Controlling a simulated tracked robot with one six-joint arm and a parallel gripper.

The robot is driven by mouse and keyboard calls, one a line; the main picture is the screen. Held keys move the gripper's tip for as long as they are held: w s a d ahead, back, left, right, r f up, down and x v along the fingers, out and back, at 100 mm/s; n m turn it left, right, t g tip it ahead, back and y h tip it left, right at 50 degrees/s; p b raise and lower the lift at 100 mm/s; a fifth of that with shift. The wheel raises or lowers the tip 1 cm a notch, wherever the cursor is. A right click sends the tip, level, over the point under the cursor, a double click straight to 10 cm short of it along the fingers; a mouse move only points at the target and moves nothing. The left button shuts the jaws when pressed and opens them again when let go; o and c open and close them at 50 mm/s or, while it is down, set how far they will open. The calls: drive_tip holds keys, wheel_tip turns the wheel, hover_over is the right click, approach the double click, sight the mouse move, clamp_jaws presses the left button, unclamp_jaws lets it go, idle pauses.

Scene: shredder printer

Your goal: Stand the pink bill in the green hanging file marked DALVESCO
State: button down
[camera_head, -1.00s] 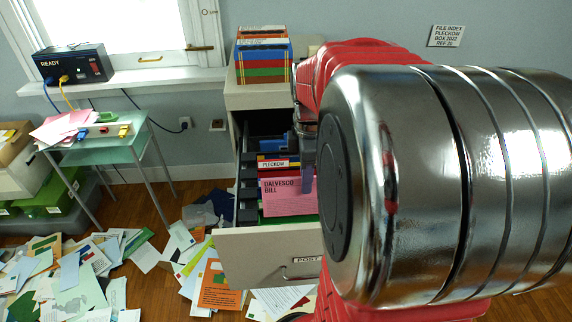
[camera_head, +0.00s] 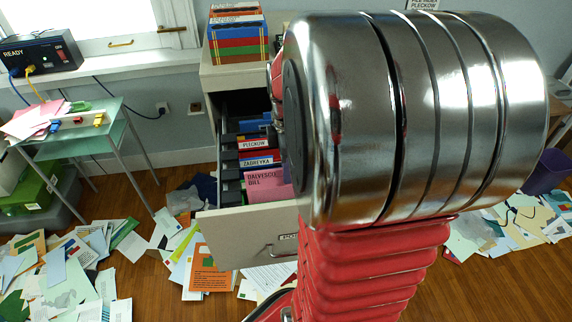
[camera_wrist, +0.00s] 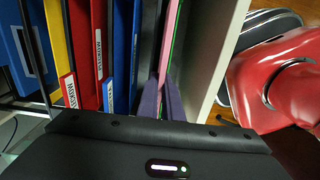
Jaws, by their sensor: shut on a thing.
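The pink bill (camera_head: 266,187), lettered as the Dalvesco bill, is upright at the front end of the open drawer, its lower part hidden by the drawer front. In the wrist view the pink bill (camera_wrist: 171,38) shows as a thin edge alongside a thin green edge (camera_wrist: 178,42), probably the green file. I cannot tell whether the bill is inside or beside it. My gripper (camera_wrist: 161,100) has its two dark purple fingers shut on the bill. My arm hides the gripper in the head view. No DALVESCO file tab is readable.
Files tabbed PLECKOW (camera_head: 254,143) and ZADREYKA (camera_head: 260,162) hang behind the bill. The drawer front (camera_head: 240,228) stands close by. Papers litter the floor, and a glass side table (camera_head: 90,135) stands left.

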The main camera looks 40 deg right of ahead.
drive_tip(key=shift+f, duration=1.25)
drive_tip(key=c, duration=1.8)
unclamp_jaws()
drive_tip(key=shift+c, duration=0.2)
drive_tip(key=shift+r, duration=0.1)
wheel_tip(320, 180, up, 14)
drive_tip(key=shift+f, duration=0.25)
